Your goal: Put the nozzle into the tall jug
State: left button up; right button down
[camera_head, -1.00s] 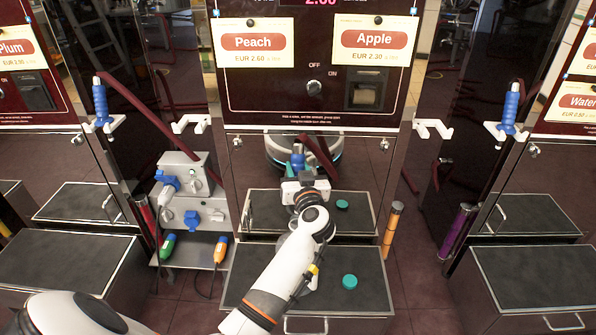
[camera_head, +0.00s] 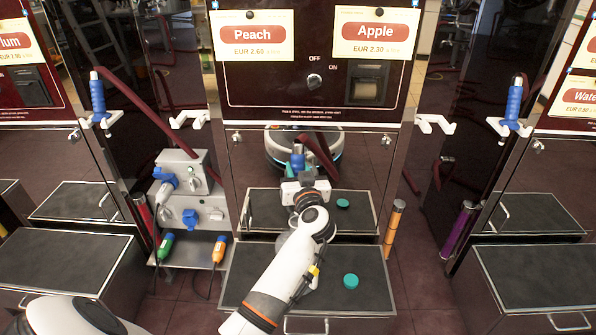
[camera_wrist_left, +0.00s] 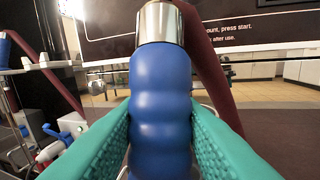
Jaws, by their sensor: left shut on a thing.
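A nozzle with a ridged blue grip (camera_head: 297,158) is upright in front of the middle pump's lower panel, with a dark red hose (camera_head: 318,156) beside it. My left gripper (camera_head: 298,172) is shut on this blue grip. In the left wrist view, the teal fingers (camera_wrist_left: 160,125) press on both sides of the blue grip (camera_wrist_left: 160,88), below a silver collar (camera_wrist_left: 160,23). The nozzle's spout is hidden. I cannot make out a tall jug in either view. My right gripper is not in view.
A dark shelf (camera_head: 255,285) with a teal disc (camera_head: 350,281) lies below; the glossy panel mirrors it. Other blue nozzles hang at left (camera_head: 97,98) and right (camera_head: 513,103). A grey socket box (camera_head: 187,172) stands left. An orange post (camera_head: 393,230) stands right.

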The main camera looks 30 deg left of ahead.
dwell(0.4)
